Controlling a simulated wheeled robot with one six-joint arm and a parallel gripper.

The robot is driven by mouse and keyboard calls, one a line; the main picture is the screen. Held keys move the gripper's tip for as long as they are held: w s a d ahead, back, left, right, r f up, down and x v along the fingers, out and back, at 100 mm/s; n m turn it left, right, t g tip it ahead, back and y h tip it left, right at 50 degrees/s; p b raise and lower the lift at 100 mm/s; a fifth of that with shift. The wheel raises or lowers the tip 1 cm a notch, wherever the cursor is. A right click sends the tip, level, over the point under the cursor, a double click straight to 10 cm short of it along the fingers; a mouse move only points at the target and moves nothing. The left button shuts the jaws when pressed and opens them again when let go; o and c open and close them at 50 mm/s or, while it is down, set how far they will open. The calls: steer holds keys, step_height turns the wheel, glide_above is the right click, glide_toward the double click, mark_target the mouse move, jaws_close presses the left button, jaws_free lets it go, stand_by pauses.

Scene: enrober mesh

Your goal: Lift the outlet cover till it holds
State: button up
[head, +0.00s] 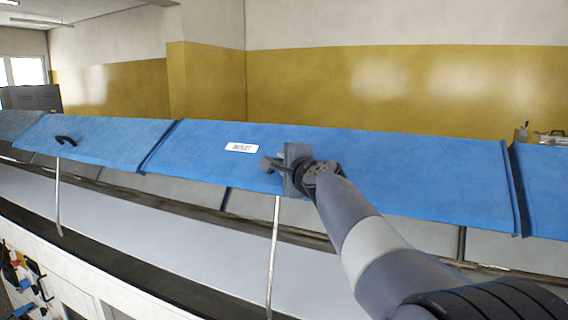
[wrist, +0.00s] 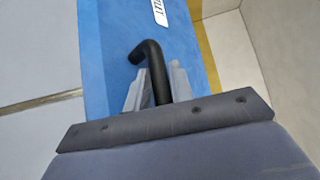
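The outlet cover (head: 420,178) is a long blue panel with a white label (head: 242,147). It stands tilted up over the machine, at about the same slant as its neighbours. A thin metal rod (head: 272,255) runs down from near its lower edge; whether its foot is seated is out of frame. My gripper (head: 275,164) is at the cover's lower edge, right of the label. In the wrist view the black bent handle (wrist: 151,55) passes between my two grey fingers (wrist: 156,88), which close on it from both sides. My gripper hides much of the handle in the head view.
Another blue cover (head: 105,140) with a black handle (head: 66,140) stands raised at left, with its own rod (head: 57,200). A further blue cover (head: 545,190) is at right. The pale belt (head: 150,235) runs below. A yellow and white wall is behind.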

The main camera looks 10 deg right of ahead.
jaws_close()
steer(key=shift+r, duration=0.1)
